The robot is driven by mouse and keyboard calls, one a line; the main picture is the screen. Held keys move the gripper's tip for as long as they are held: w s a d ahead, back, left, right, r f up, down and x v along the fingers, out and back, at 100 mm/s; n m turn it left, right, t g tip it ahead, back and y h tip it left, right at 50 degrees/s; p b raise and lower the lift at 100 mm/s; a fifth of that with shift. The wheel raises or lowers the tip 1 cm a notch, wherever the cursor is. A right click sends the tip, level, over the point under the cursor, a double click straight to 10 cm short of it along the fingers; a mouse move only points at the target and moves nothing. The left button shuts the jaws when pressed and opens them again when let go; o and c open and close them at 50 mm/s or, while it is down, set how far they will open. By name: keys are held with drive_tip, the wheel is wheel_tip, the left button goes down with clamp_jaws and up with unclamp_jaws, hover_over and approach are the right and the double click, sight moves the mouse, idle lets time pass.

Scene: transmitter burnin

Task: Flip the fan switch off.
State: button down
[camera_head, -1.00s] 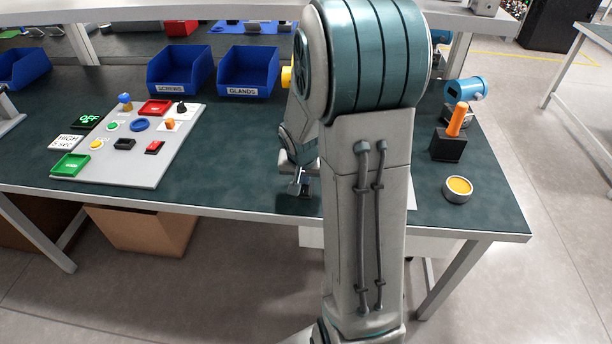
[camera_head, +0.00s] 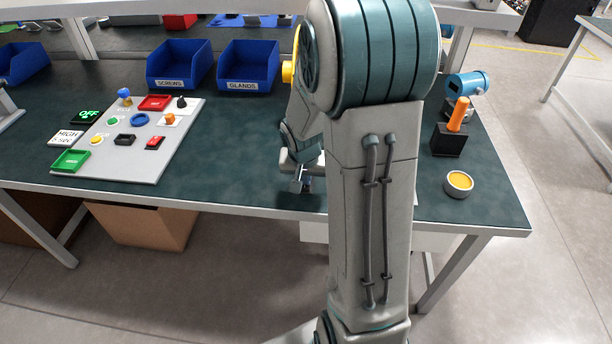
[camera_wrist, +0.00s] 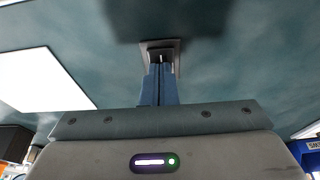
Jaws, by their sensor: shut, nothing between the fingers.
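A grey control panel (camera_head: 118,165) lies on the bench at the left and carries several coloured controls. They include a black rocker (camera_head: 125,139), a red rocker (camera_head: 155,143), an orange-topped control (camera_head: 169,119) and a black knob (camera_head: 182,102). Their labels are too small to read, so I cannot tell which is the fan switch. My gripper (camera_head: 302,187) is low over the front of the bench, well right of the panel. In the wrist view its blue fingers (camera_wrist: 158,86) are together and empty. A small grey square piece with a dark centre (camera_wrist: 161,52) shows at their tips; I cannot tell what it is.
Blue bins (camera_head: 180,68) stand behind. A black block with an orange handle (camera_head: 456,130) and a yellow-topped round button (camera_head: 458,184) are at right. Bench between panel and gripper is clear.

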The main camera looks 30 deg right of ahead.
drive_tip(key=shift+r, duration=0.15)
drive_tip(key=shift+r+p, duration=0.35)
drive_tip(key=p+v, duration=0.2)
drive_tip(key=v, duration=1.1)
drive_tip(key=shift+s, duration=0.2)
drive_tip(key=shift+a+p, duration=0.15)
drive_tip(key=shift+p, duration=0.35)
